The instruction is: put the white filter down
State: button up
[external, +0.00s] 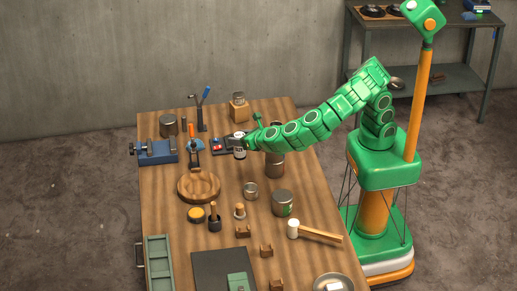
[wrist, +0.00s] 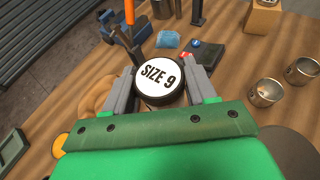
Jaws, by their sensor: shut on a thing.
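The white filter (external: 239,152) is a short cylinder with a dark band at its top. In the wrist view its round white top (wrist: 160,78) reads "SIZE 9" inside a black rim. My gripper (external: 242,138) is over it, and its two grey fingers (wrist: 166,74) close on it from both sides. The filter looks upright, over the middle-back of the wooden table (external: 165,229). I cannot tell whether its base touches the table. Its lower part is hidden in the wrist view.
A round wooden board (external: 198,187) is nearer front-left, and an open can (external: 251,190) in front. A blue vise (external: 157,152) is at left.

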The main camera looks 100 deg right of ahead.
aim_at(241, 158)
jog(key=shift+f, duration=5.15)
jog(key=o, duration=1.1)
jog(key=shift+f, duration=0.1)
jog(key=shift+r, duration=0.2)
jog(key=v, duration=1.2)
